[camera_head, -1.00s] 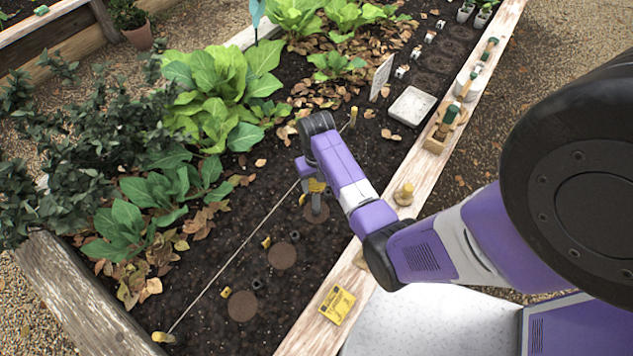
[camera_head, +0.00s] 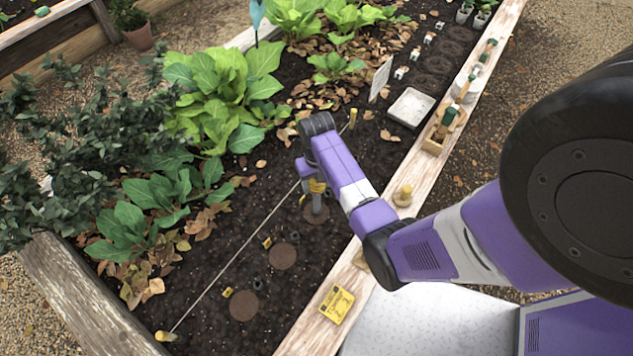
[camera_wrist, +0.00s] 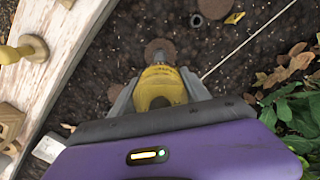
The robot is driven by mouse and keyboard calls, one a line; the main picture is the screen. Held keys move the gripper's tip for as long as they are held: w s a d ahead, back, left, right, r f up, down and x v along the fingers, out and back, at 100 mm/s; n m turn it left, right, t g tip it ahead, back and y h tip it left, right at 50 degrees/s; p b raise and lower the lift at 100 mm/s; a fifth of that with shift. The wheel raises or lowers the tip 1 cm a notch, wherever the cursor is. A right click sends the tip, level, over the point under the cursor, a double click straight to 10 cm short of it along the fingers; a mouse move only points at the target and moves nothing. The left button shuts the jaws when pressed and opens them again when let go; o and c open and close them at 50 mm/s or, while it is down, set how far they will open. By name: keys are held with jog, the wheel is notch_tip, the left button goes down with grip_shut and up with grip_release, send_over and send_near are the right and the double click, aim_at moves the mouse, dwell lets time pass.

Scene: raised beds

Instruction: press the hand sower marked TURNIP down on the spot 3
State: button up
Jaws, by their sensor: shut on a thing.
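My gripper (camera_head: 317,187) is shut on a yellow-topped hand sower (camera_wrist: 160,88), which stands roughly upright. Its lower grey end (camera_head: 317,205) is over a round brown spot (camera_head: 322,219) in the soil. I cannot tell whether it touches the soil. That spot also shows just beyond the sower in the wrist view (camera_wrist: 160,46). Two more round spots lie in the same row, a middle one (camera_head: 283,256) and a near one (camera_head: 243,306). Small yellow tags (camera_head: 267,242) lie beside the spots, but their numbers are too small to read. No TURNIP marking is legible.
A taut string (camera_head: 235,262) runs left of the spots to a yellow peg (camera_head: 165,336). Leafy plants (camera_head: 150,205) fill the left. A white tray (camera_head: 411,107) lies farther back.

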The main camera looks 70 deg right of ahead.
jog(key=shift+w+r+p, duration=0.1)
jog(key=shift+r+p, duration=2.75)
jog(key=shift+r, duration=0.15)
jog(key=shift+f, duration=0.1)
